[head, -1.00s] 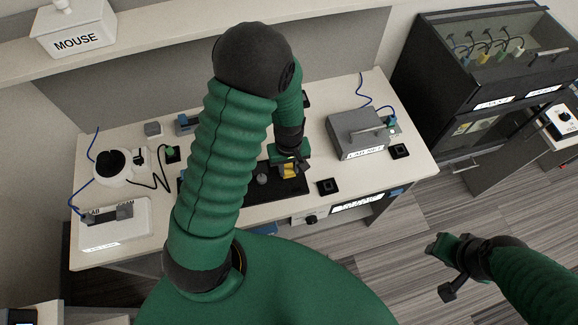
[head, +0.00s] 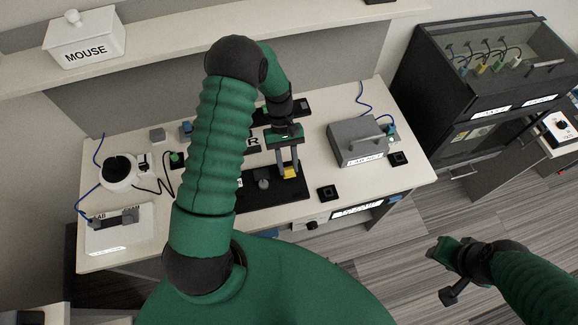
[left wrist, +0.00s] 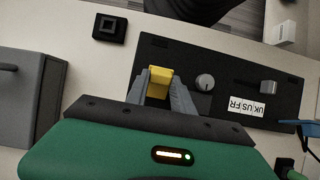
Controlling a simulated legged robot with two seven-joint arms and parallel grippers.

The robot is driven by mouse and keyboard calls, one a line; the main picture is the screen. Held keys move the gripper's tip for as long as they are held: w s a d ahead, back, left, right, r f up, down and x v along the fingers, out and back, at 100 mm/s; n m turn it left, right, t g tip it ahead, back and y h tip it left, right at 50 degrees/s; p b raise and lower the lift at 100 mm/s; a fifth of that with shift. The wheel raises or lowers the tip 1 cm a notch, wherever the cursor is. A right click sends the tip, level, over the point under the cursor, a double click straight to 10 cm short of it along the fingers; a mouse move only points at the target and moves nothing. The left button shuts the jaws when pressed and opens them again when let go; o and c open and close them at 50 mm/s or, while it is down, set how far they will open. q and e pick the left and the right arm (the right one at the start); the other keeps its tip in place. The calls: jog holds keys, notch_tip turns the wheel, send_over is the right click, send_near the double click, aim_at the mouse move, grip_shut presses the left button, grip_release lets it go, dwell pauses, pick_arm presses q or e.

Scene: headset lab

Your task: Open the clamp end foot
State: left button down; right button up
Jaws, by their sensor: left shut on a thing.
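A yellow block (head: 291,173), which may be the clamp end foot, stands at the black board (head: 240,200) on the table. My left gripper (head: 289,168) reaches down over the board and is shut on the yellow block. In the left wrist view the yellow block (left wrist: 160,80) shows between the two grey fingertips. A round grey knob (left wrist: 205,82) and a grey switch-like part (left wrist: 268,87) sit on the same board. My right gripper (head: 447,268) is off to the right, over the floor and away from the table; its jaw state is unclear.
A grey box with a handle (head: 357,142) stands right of the board. Small black square pads (head: 327,192) lie near it. A white round device (head: 117,172) and a white box (head: 118,230) are at the left. A dark cabinet (head: 480,95) stands at the right.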

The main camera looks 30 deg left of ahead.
aim_at(290, 170)
pick_arm(q)
jog(key=shift+w+a+r+g+h+b, duration=0.1)
jog(key=shift+w+a+g+h+b, duration=0.3)
jog(key=shift+g+h, duration=0.35)
jog(key=shift+r, duration=0.1)
jog(key=c, duration=1.1)
grip_release()
jog(key=shift+r, duration=0.1)
notch_tip(290, 170, up, 3)
jog(key=shift+w+f+b, duration=0.15)
jog(key=shift+b, duration=0.3)
jog(key=s+d, duration=0.3)
jog(key=s, duration=0.1)
jog(key=s+d+r+b, duration=0.1)
jog(key=s+d, duration=0.1)
jog(key=s, duration=0.3)
jog(key=s+d+r, duration=0.1)
jog(key=s+d, duration=0.2)
jog(key=s, duration=0.1)
jog(key=shift+s+d, duration=0.3)
jog(key=shift+d, duration=0.05)
